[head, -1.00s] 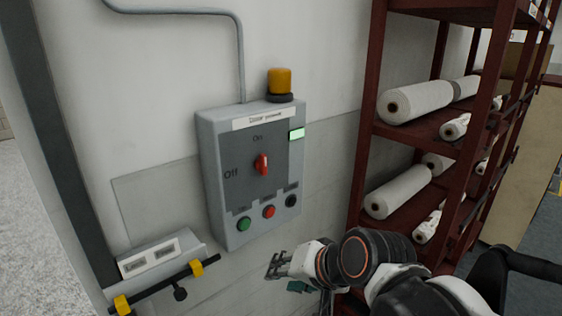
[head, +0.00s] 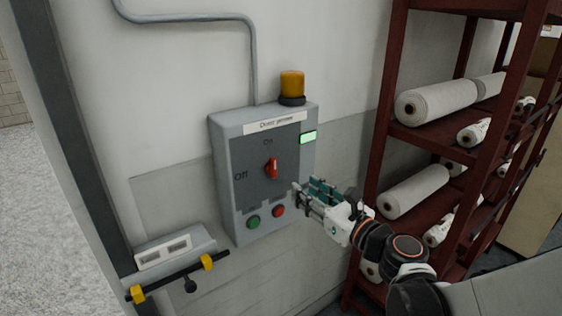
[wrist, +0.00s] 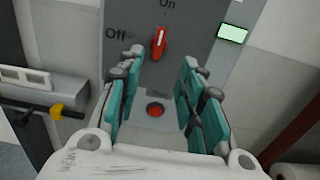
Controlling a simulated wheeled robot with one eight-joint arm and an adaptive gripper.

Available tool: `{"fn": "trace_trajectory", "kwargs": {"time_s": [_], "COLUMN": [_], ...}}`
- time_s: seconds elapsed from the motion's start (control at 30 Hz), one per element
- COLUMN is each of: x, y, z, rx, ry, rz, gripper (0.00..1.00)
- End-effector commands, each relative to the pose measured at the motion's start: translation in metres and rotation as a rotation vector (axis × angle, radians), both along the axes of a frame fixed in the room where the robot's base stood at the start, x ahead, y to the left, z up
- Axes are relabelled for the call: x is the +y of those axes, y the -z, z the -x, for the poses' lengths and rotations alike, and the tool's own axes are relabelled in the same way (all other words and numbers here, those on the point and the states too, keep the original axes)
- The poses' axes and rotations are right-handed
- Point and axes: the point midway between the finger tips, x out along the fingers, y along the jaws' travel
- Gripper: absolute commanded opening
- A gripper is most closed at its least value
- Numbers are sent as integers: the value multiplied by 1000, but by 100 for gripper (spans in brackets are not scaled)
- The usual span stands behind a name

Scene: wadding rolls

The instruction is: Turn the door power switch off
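The door power switch is a red rotary knob (head: 272,168) on a grey wall box (head: 225,175). The knob stands nearly upright, toward the "On" mark above it; "Off" is to its left. In the wrist view the knob (wrist: 159,42) is ahead, beyond the fingertips and a little left of the middle of the gap. My gripper (head: 306,193) is just right of and below the knob, in front of the box. It is open, with its teal-padded fingers (wrist: 157,72) apart and nothing between them. It hides the box's lower right corner in the head view.
A green button (head: 253,222) and a red button (head: 279,211) sit below the knob. A lit green display (head: 308,138) is at the box's right, and a yellow lamp (head: 292,84) on top. A dark red rack (head: 390,150) with white rolls stands at right.

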Motion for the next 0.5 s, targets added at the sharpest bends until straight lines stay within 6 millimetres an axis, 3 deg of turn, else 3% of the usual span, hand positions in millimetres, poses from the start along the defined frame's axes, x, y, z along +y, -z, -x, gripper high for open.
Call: {"fn": "trace_trajectory", "kwargs": {"time_s": [0.5], "x": [53], "y": [1], "z": [-76], "rx": [-1], "ry": [-3], "rz": [5], "gripper": [35]}}
